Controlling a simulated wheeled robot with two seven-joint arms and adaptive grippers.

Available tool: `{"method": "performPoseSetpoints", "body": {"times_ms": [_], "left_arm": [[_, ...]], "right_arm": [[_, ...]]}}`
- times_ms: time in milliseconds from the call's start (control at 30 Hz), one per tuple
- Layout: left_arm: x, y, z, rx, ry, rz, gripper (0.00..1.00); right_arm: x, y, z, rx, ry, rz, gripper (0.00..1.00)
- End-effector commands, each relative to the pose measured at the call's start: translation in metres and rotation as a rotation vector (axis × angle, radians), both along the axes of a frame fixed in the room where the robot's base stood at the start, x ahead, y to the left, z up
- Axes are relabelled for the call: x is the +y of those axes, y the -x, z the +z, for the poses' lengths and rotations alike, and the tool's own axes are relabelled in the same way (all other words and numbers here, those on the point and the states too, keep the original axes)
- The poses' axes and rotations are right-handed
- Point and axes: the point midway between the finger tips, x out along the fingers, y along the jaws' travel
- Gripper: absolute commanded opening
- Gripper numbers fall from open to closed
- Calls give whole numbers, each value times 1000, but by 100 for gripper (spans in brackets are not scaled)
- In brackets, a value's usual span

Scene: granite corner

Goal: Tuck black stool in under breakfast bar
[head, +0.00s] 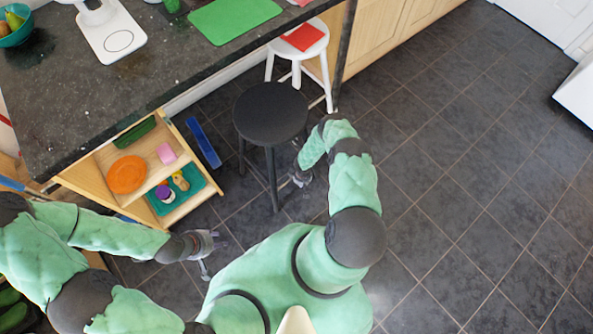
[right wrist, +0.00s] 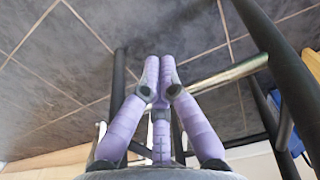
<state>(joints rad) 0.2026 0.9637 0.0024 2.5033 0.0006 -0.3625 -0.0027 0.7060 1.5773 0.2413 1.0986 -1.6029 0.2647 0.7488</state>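The black stool (head: 270,113) stands upright on the dark tiles, beside the long edge of the breakfast bar (head: 165,62). Its round seat is close to the bar's edge. My right gripper (head: 301,177) is low beside the stool's legs in the head view. In the right wrist view its purple fingers (right wrist: 160,80) are drawn together where the stool's metal foot bar (right wrist: 230,74) meets them, and they look shut on that bar. The stool's dark legs (right wrist: 282,85) rise around it. My left gripper (head: 206,252) is open and empty, above the floor, away from the stool.
A white stool (head: 300,40) with a red item on its seat stands behind the black stool by the bar. An open shelf unit (head: 95,172) with several small items and a blue object (head: 203,143) are to the left. The floor (head: 480,150) on the right is clear.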

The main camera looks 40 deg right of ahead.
Motion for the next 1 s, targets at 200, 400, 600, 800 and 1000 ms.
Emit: {"method": "performPoseSetpoints", "body": {"times_ms": [200, 400, 600, 800, 1000], "left_arm": [[0, 0, -27, 0, 0, 0, 40], [0, 0, -45, 0, 0, 0, 40], [0, 0, -56, 0, 0, 0, 40], [0, 0, -59, 0, 0, 0, 40], [0, 0, -59, 0, 0, 0, 40]], "right_arm": [[1, 1, -37, 1, -1, -2, 0], [2, -21, -37, -2, 0, 1, 0], [4, -35, -35, -1, 0, 0, 0], [5, -39, -33, 0, -1, 0, 0], [5, -40, -32, 0, -1, -1, 0]]}}
